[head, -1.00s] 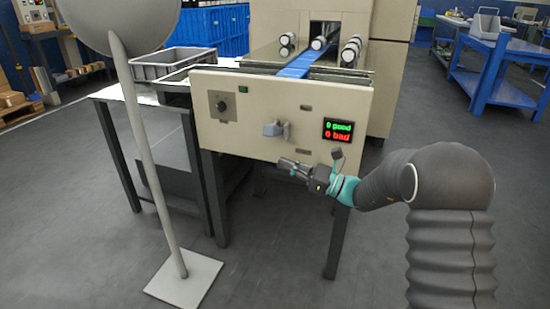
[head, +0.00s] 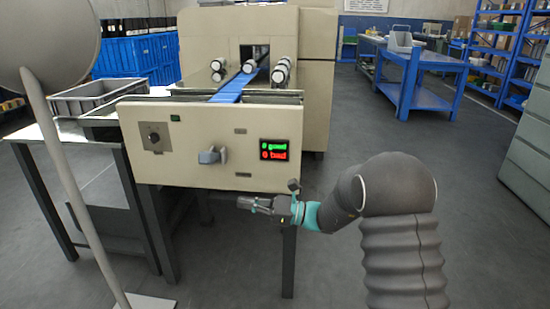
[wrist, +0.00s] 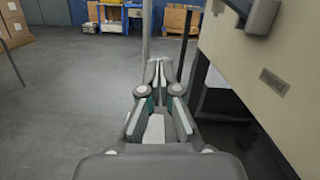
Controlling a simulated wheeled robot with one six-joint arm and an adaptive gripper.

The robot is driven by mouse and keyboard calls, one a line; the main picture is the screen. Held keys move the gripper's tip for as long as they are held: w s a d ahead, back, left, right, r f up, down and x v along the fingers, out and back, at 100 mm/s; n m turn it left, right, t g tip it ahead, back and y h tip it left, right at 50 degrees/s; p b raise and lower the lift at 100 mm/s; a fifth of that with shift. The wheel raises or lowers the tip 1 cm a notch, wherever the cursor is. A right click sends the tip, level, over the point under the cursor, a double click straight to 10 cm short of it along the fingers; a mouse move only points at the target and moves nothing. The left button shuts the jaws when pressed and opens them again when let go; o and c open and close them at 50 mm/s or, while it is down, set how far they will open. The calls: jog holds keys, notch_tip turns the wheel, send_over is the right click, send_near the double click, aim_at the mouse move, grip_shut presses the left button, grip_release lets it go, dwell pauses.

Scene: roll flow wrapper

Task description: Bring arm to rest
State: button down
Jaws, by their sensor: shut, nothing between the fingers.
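My gripper (head: 247,202) is in front of the lower part of the machine's beige front panel (head: 190,178), pointing left in the head view. It is shut and empty. In the wrist view my gripper (wrist: 161,68) points out over open floor, with its fingertips together. The panel's edge (wrist: 262,60) runs close along the right side there, apart from the fingers. My arm (head: 390,195) is bent, rising at the right of the head view.
A grey handle (head: 212,156) juts from the panel above my gripper. A stand's pole (head: 75,200) is at the left. A grey crate (head: 90,97) rests on the side table. A blue workbench (head: 430,80) stands at the back right. The floor at right is clear.

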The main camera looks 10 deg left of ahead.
jog(key=s+d+f+n+g+h, duration=0.2)
jog(key=s+d+f+n+h, duration=0.25)
jog(key=s, duration=0.25)
jog(key=s+d+f+n+g+h, duration=0.25)
jog(key=s+f+n+h, duration=0.2)
jog(key=s, duration=0.35)
jog(key=s+d+r+n+t+h, duration=0.25)
jog(key=s+d+h, duration=0.2)
jog(key=d, duration=0.45)
jog(key=s+d+r+n+t+h, duration=0.25)
jog(key=s+d+n+h, duration=0.2)
jog(key=d, duration=0.35)
jog(key=s+d+r+t+h, duration=0.1)
jog(key=s+d+r+t, duration=0.4)
jog(key=r, duration=0.3)
jog(key=shift+s+d+r+h+p, duration=0.15)
jog(key=shift+s+d+h+p, duration=0.25)
jog(key=shift+s+d, duration=0.3)
jog(key=shift+t, duration=0.25)
